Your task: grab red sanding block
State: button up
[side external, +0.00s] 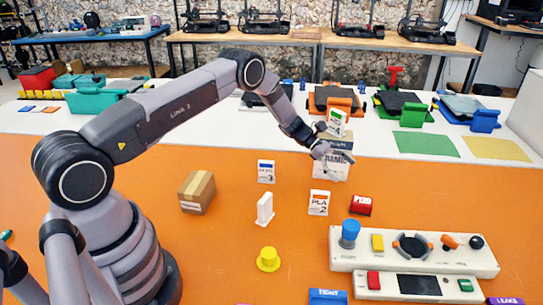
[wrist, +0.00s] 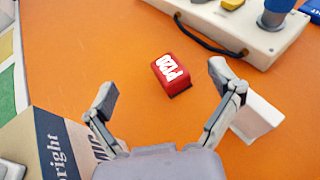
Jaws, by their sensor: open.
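The red sanding block (side external: 361,205) lies on the orange mat, right of the white PLA box. In the wrist view the red block (wrist: 171,75), marked P120 in white, shows whole and lies ahead of my fingers, roughly between their lines. My gripper (side external: 333,156) is open and empty above the mat, up and left of the block in the side view, in front of the larger white box. In the wrist view both fingers of my gripper (wrist: 164,82) are spread wide, and nothing is between them.
The PLA box (side external: 319,203) stands close left of the block. A larger white box (side external: 333,172) stands behind it. A control panel (side external: 345,262) with knobs lies in front of the block; its black handle (wrist: 205,37) faces it. A brown carton (side external: 197,192) stands left.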

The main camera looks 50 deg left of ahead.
aim_at(359, 198)
jog(key=f, duration=0.5)
jog(key=shift+d, duration=0.2)
jog(key=x, duration=0.7)
jog(key=shift+w, duration=0.15)
jog(key=c, duration=1.4)
